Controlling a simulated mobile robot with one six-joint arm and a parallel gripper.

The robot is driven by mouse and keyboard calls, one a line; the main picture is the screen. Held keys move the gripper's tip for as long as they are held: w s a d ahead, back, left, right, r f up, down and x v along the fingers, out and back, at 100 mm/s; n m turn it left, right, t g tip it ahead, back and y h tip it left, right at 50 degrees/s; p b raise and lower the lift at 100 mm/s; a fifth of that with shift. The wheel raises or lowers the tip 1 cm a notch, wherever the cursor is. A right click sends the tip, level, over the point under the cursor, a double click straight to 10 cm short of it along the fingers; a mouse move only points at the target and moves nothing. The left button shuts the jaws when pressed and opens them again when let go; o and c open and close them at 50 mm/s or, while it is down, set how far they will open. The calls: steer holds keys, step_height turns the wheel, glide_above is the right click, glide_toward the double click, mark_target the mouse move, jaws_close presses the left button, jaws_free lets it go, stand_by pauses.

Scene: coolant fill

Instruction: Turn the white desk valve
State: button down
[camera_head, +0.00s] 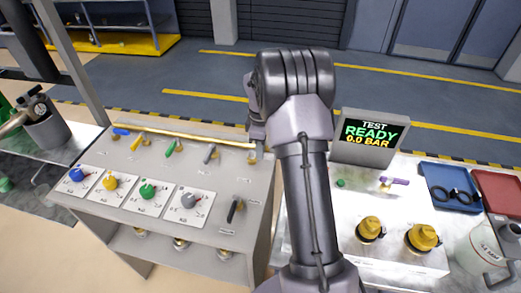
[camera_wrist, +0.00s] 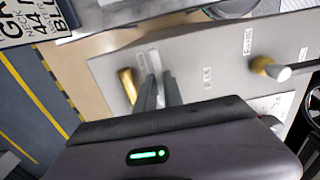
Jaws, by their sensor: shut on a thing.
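My gripper (camera_wrist: 158,82) is over the desk (camera_head: 95,148), with its two fingers close together beside a brass valve body (camera_wrist: 127,86) in the wrist view. It is shut on the handle of this white desk valve; the handle is mostly hidden by the fingers. In the head view my arm and wrist cover the right end of the desk's back row, so fingers and valve handle cannot be made out there. A neighbouring valve with a pale lever on a brass base (camera_wrist: 262,65) stands apart to the right in the wrist view.
Blue (camera_head: 121,132), yellow (camera_head: 136,142), green (camera_head: 170,149) and grey (camera_head: 209,153) levers line the desk's back. Several dials stand in front, with a black lever (camera_head: 234,208) at right. A screen (camera_head: 368,137) reads READY, 0.0 BAR. Blue (camera_head: 436,202) and red trays lie far right.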

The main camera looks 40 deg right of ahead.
stand_by(0.8)
steer(key=m, duration=0.3)
steer(key=a+m+p, duration=0.1)
steer(key=shift+s+r+m, duration=0.1)
steer(key=shift+s+m, duration=0.2)
steer(key=shift+m, duration=0.1)
steer(key=m, duration=0.2)
steer(key=a+m, duration=0.1)
steer(key=m, duration=0.2)
steer(key=shift+a, duration=0.2)
steer(key=m, duration=0.2)
steer(key=a+m, duration=0.1)
steer(key=m, duration=0.1)
steer(key=shift+w+m, duration=0.15)
steer(key=shift+m, duration=0.25)
steer(key=shift+w+a+m, duration=0.15)
steer(key=shift+a+m, duration=0.05)
steer(key=shift+m, duration=0.65)
steer(key=shift+w+a+m, duration=0.15)
steer(key=shift+a+m, duration=0.05)
steer(key=shift+m, duration=0.65)
steer(key=c, duration=1.5)
jaws_free()
steer(key=shift+o, duration=0.2)
